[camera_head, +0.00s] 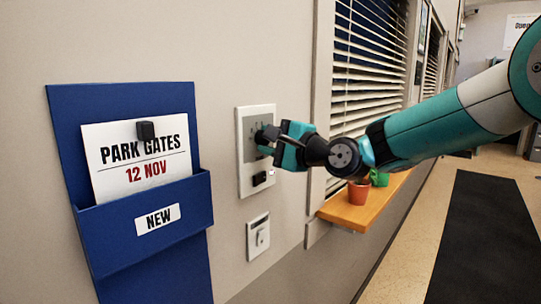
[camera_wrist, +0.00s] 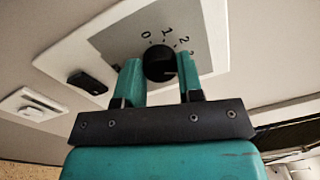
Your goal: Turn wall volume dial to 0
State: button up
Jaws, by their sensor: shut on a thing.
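The volume dial (camera_wrist: 159,62) is a round black knob on a grey plate (camera_wrist: 205,42) set in a white wall panel. The numbers 0, 1 and 2 show around it in the wrist view; I cannot tell which one it points to. My gripper (camera_wrist: 161,74) is shut on the dial, with one teal finger on each side of it. In the head view, my gripper (camera_head: 270,140) reaches in from the right to the wall panel (camera_head: 241,170) and hides most of the dial.
A black switch (camera_head: 260,178) sits low on the panel. A smaller white wall plate (camera_head: 258,237) is below. A blue wall holder (camera_head: 70,150) with a paper hangs left. A wooden sill (camera_head: 345,213) with a potted plant (camera_head: 358,191) juts out under the window blinds at right.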

jog(key=n+b, duration=0.7)
jog(key=shift+f+n+g+b, duration=0.3)
jog(key=shift+f+n, duration=0.05)
jog(key=shift+n, duration=0.05)
jog(key=n+b, duration=0.5)
jog(key=n, duration=0.1)
jog(key=shift+n, duration=0.3)
jog(key=n+b, duration=0.4)
jog(key=n, duration=0.1)
jog(key=shift+n+g+y, duration=0.3)
jog(key=shift+g, duration=0.1)
jog(key=shift+r+n+b, duration=0.15)
jog(key=shift+n+b, duration=0.9)
jog(key=shift+n, duration=1.05)
jog(key=o, duration=0.9)
jog(key=shift+r, duration=0.1)
jog(key=shift+d, duration=0.1)
